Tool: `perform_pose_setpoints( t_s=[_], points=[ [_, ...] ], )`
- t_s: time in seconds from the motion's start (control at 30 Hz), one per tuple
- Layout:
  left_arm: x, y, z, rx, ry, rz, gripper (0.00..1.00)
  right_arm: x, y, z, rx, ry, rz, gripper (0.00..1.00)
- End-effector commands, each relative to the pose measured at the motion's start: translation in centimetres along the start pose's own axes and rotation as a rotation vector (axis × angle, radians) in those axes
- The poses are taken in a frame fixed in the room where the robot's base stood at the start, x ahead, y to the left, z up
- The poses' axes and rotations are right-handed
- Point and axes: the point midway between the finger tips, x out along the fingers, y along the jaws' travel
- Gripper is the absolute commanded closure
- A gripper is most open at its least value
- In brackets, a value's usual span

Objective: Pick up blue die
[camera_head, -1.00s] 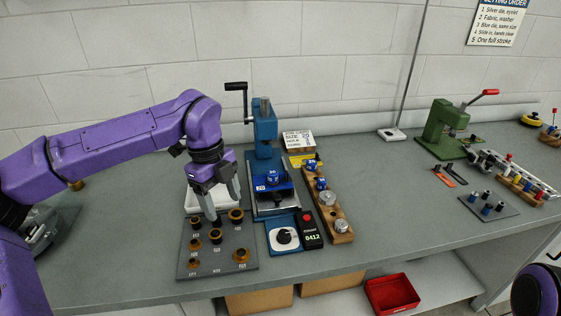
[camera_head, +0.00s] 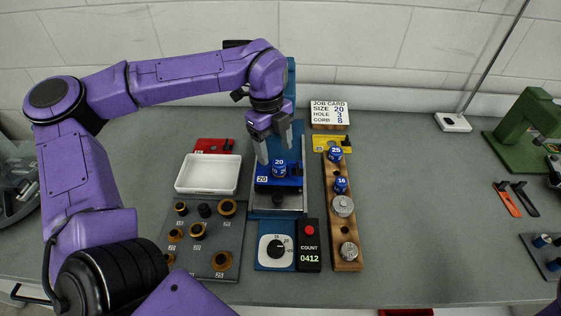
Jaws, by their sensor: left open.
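A blue die marked 20 (camera_head: 279,169) stands upright on the blue plate marked 20 (camera_head: 292,181), in the press (camera_head: 291,100). My left gripper (camera_head: 275,156) is open and empty, pointing down just above and around the top of this die. I cannot tell whether the fingers touch it. Two more blue dies, marked 25 (camera_head: 335,156) and 16 (camera_head: 341,186), stand in the wooden rack (camera_head: 346,262) to the right. My left arm and gripper hide much of the press. My right gripper is not in view.
A white tray (camera_head: 207,188) and a dark plate with brass rings (camera_head: 232,238) lie left of the press. A dial box (camera_head: 265,262) and counter (camera_head: 309,258) stand in front. A job card (camera_head: 330,127) stands behind.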

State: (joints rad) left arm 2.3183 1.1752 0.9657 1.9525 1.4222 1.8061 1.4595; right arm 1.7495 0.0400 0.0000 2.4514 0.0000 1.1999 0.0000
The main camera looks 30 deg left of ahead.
Motion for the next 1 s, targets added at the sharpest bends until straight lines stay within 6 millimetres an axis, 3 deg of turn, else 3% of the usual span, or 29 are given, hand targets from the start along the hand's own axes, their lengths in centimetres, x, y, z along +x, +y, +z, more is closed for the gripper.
perform_pose_setpoints(
  t_s=[0.33, 0.6, 0.8, 1.0],
  points=[
    [5.4, -0.5, 0.3, 0.002, 0.001, 0.008, 0.32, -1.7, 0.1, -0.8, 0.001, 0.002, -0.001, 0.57],
    [6.0, -0.6, 0.3, 0.003, 0.0, 0.004, 0.32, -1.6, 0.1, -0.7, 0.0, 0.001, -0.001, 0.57],
    [5.9, -0.6, 0.3, 0.003, 0.0, 0.004, 0.97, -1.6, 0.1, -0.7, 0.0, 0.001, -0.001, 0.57],
    [5.9, -0.6, 0.3, 0.003, 0.0, 0.003, 1.0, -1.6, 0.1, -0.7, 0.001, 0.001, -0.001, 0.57]
  ],
)
